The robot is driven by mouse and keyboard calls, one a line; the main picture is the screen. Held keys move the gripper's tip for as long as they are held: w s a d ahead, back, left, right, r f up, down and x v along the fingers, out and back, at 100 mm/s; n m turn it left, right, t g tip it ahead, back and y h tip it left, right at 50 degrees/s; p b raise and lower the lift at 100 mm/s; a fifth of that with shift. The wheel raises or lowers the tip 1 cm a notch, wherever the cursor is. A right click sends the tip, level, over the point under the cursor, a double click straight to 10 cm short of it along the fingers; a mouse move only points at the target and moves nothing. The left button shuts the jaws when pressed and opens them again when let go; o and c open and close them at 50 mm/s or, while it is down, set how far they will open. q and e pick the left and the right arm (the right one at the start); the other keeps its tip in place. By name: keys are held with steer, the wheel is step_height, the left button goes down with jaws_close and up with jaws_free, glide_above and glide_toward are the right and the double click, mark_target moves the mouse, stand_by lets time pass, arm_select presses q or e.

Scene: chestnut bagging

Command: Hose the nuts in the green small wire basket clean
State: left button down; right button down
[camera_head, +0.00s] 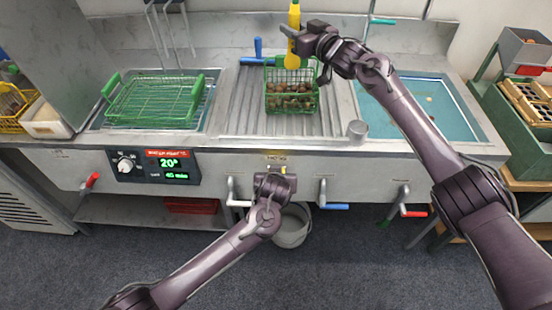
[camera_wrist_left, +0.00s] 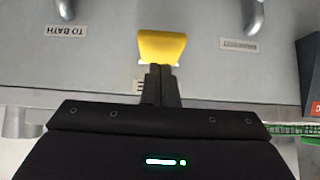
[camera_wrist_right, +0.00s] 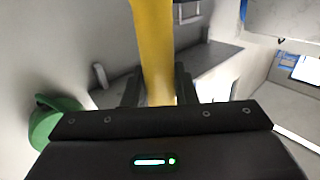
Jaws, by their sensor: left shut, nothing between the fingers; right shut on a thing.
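The green small wire basket (camera_head: 269,103) stands on the ribbed steel drainboard, with several brown nuts (camera_head: 291,102) inside. My right gripper (camera_head: 299,38) is shut on a yellow hose nozzle (camera_head: 293,60) and holds it upright above the basket's back part, its lower end over the nuts. The yellow nozzle also fills the middle of the right wrist view (camera_wrist_right: 153,50). No water stream shows. My left gripper (camera_head: 273,178) is shut and empty at the counter's front panel. Its tips are at the lower edge of a yellow pedal-like lever (camera_wrist_left: 162,46); I cannot tell whether they touch.
A larger green wire basket (camera_head: 155,100) sits over the left bath. A basin of blue water (camera_head: 440,103) lies right, with a metal cup (camera_head: 357,130) at its edge. A bucket (camera_head: 292,230) stands below the counter.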

arm_select(q)
steer(key=shift+f, duration=0.7)
steer(key=shift+f, duration=0.1)
